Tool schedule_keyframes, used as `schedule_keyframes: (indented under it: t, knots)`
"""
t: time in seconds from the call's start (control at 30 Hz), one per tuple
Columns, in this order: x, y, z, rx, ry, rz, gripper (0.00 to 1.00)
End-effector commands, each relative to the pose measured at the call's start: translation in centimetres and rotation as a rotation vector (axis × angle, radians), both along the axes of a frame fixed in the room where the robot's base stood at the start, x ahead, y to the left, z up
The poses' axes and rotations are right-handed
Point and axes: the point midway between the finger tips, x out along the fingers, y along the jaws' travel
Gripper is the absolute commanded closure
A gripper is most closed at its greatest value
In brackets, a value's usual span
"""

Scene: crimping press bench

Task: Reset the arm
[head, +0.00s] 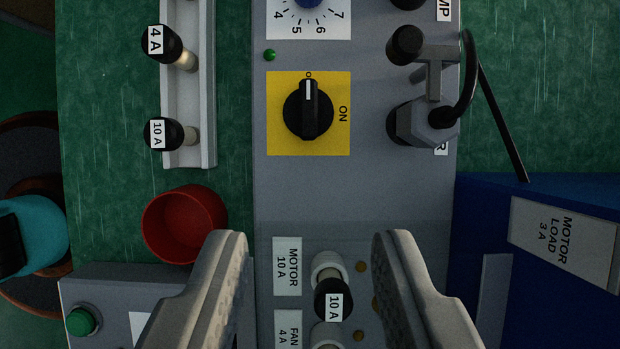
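My gripper (308,268) is open, its two grey fingers at the bottom of the view, over the lower part of the grey panel (350,200). Between the fingers, a fuse with a black cap marked 10 A (330,300) shows at a white holder beside the MOTOR 10 A label (292,266). The fingers look apart from it, and its exact seating is hard to tell. A black rotary switch (308,112) sits on a yellow plate, its white mark pointing up at "O", with ON to the right. No arm pose can be read.
A rack (190,90) at upper left holds fuses marked 4 A (160,45) and 10 A (163,134). A red cup (184,224) stands below it. A green button (81,321) is lower left.

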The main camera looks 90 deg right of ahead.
Motion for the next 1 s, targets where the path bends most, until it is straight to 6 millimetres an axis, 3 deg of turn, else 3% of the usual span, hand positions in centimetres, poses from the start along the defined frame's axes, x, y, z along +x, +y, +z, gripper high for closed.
schedule_keyframes:
  t: [0.37,1.0]
  knots:
    - [-5.2,-3.0,3.3,-0.017,-0.159,-0.325,0.64]
    - [-17.5,-9.1,8.1,0.188,-0.52,-0.946,0.64]
